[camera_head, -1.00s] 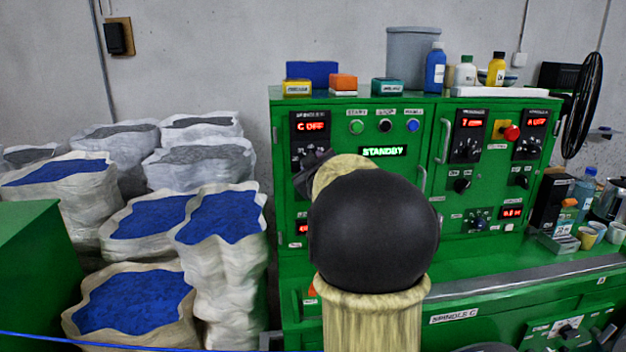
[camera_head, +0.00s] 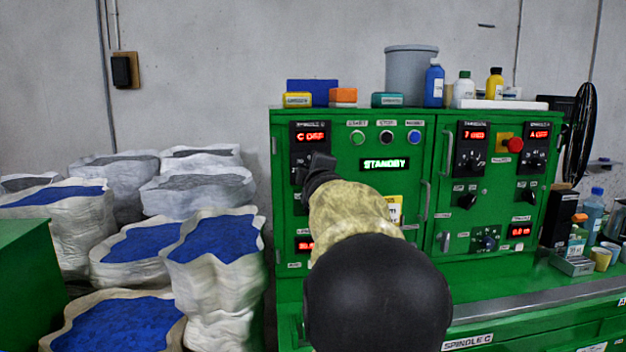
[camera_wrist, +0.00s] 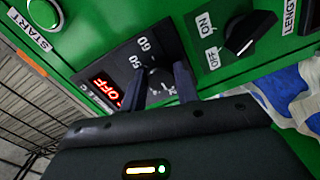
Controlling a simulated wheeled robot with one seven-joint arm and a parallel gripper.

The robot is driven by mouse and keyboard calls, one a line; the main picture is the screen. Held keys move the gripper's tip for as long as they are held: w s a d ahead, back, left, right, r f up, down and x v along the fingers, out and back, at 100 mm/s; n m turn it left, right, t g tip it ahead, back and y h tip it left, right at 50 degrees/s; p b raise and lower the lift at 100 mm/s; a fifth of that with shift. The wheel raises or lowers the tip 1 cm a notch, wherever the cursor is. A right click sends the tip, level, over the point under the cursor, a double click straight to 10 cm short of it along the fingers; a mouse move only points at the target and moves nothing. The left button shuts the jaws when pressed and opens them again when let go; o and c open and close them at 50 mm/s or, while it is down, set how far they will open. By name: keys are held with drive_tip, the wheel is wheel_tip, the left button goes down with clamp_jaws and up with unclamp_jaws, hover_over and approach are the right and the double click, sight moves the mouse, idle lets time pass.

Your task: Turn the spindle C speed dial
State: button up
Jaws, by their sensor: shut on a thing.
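The spindle C speed dial (camera_wrist: 160,82) is a dark knob on a black plate with white numbers, such as 50 and 60, in the wrist view. My gripper (camera_wrist: 159,72) has one finger on each side of it and is shut on it. The red display (camera_wrist: 105,88) beside the dial reads OFF; in the head view the spindle C display (camera_head: 311,137) reads C OFF. There my gripper (camera_head: 315,165) is at the plate just below this display and hides the dial.
A separate ON/OFF switch (camera_wrist: 250,33) is near the dial in the wrist view. The START button (camera_head: 357,137) and the green STANDBY display (camera_head: 385,164) are right of my gripper. Sacks of blue material (camera_head: 215,240) stand left of the green cabinet.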

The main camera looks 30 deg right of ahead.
idle(0.4)
drive_tip(key=o, duration=1)
drive_tip(key=shift+a, duration=0.1)
drive_tip(key=shift+c, duration=0.2)
drive_tip(key=b+v, duration=0.1)
drive_tip(key=v, duration=1.4)
drive_tip(key=shift+r, duration=0.35)
drive_tip(key=s+p, duration=0.1)
drive_tip(key=p, duration=0.1)
drive_tip(key=s+a+p, duration=0.1)
drive_tip(key=p, duration=0.2)
drive_tip(key=shift+s+f, duration=0.1)
drive_tip(key=shift+f, duration=0.15)
